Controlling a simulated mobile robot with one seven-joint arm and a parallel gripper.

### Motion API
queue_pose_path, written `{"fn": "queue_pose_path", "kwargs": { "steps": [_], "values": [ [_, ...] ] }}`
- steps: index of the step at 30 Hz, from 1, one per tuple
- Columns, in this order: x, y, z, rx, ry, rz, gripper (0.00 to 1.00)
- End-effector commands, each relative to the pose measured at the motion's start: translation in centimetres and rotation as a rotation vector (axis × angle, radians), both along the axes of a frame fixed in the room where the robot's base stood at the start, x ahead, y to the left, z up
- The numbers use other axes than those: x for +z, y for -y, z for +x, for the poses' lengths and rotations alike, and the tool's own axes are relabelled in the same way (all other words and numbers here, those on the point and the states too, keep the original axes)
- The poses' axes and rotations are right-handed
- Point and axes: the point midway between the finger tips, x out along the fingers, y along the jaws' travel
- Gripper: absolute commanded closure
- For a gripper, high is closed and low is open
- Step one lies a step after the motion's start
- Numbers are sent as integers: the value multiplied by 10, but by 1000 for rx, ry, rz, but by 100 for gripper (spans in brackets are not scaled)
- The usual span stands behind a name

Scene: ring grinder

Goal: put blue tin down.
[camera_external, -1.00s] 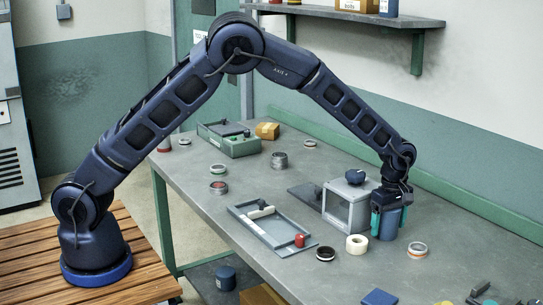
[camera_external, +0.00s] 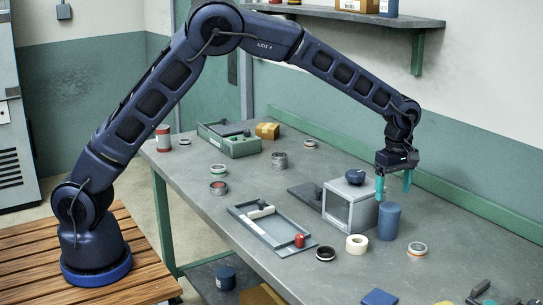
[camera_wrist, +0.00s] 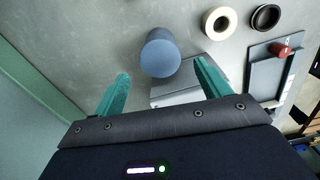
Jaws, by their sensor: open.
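The blue tin (camera_external: 389,221) stands upright on the grey table, just right of a grey box with a clear front. My gripper (camera_external: 393,188) is above the tin, its teal fingers apart and empty. In the wrist view the blue tin (camera_wrist: 161,53) lies beyond the gap between the two open fingers of my gripper (camera_wrist: 160,88), and nothing is between them.
The grey box (camera_external: 350,203) stands close left of the tin. A grey tray (camera_external: 270,232) is at left. The table behind the tin is clear.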

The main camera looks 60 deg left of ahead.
Motion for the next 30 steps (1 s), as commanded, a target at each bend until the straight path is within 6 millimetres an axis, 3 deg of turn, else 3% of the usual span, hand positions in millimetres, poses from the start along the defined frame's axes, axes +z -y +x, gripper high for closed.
{"fn": "queue_pose_path", "kwargs": {
  "steps": [6, 10, 20, 30],
  "values": [
    [16, -3, -1, -4, 1, -1, 24],
    [37, -21, -7, -38, 9, -14, 24],
    [122, -110, -60, -257, 67, -63, 24],
    [187, -193, -140, -512, 147, -73, 24]
  ]
}}
